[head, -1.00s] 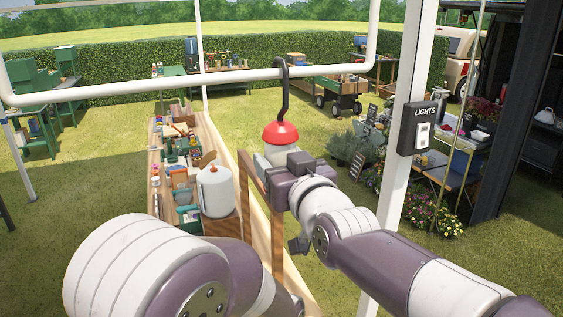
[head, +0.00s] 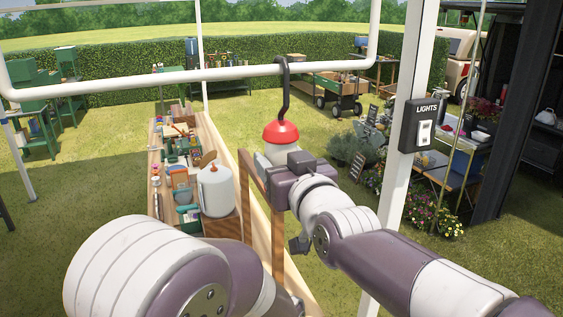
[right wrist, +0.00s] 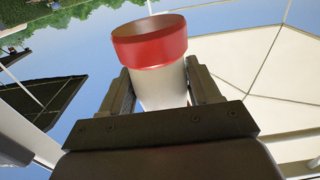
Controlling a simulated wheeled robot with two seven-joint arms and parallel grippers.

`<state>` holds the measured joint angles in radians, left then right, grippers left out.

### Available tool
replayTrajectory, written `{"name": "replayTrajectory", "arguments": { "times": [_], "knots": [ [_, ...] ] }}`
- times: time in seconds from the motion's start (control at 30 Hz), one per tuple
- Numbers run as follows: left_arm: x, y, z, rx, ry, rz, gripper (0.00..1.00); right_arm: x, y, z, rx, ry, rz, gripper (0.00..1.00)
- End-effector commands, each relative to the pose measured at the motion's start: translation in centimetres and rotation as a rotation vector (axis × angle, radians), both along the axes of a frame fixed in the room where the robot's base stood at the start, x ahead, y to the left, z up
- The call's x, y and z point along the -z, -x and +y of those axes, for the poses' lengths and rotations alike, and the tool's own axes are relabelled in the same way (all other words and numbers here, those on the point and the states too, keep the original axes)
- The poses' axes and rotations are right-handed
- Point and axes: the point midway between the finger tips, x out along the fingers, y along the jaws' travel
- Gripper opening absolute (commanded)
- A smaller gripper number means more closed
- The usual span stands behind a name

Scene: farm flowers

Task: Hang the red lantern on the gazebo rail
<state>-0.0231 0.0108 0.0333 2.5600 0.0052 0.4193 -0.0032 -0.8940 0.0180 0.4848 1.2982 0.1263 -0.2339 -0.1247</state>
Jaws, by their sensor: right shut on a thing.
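The red lantern has a red domed cap (head: 281,133), a pale body and a tall black hook (head: 286,95). My right gripper (head: 283,163) is shut on its pale body, just below the cap. In the right wrist view the pale body (right wrist: 160,88) sits between both fingers, with a red band (right wrist: 150,42) beyond them. The white gazebo rail (head: 180,79) runs across the head view. The hook's bent top is at the rail and rises a little above it; I cannot tell whether the hook rests on it. My left gripper is out of view.
A white post (head: 403,165) with a lights switch box (head: 420,125) stands right of my right arm. A wooden bench (head: 228,155) holding several items and a white jug (head: 215,190) lies below and left. Flowers and a green cart (head: 340,88) are farther off.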

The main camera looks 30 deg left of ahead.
Motion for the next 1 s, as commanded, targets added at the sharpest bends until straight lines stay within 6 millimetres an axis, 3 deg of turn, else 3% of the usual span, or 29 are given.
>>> {"name": "replayTrajectory", "arguments": {
  "times": [0.33,0.37,0.43,0.47,0.67,0.7,1.0],
  "knots": [
    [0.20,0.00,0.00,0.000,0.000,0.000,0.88,0.27,-0.01,0.02,0.000,0.002,0.002,0.35],
    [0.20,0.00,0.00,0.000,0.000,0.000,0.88,0.29,-0.01,0.02,0.000,0.003,0.003,0.65],
    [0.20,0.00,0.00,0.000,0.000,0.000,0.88,0.32,-0.01,0.02,0.000,0.003,0.003,0.88],
    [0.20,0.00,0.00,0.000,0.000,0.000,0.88,0.31,-0.01,0.02,0.000,0.003,0.003,0.92],
    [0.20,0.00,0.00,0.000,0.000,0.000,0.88,0.26,0.00,0.01,0.000,0.002,0.002,0.92],
    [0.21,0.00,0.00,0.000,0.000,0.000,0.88,0.38,-0.02,0.02,0.000,0.004,0.003,1.00],
    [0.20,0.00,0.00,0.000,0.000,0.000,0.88,0.27,-0.01,0.02,0.000,0.002,0.002,1.00]
  ]
}}
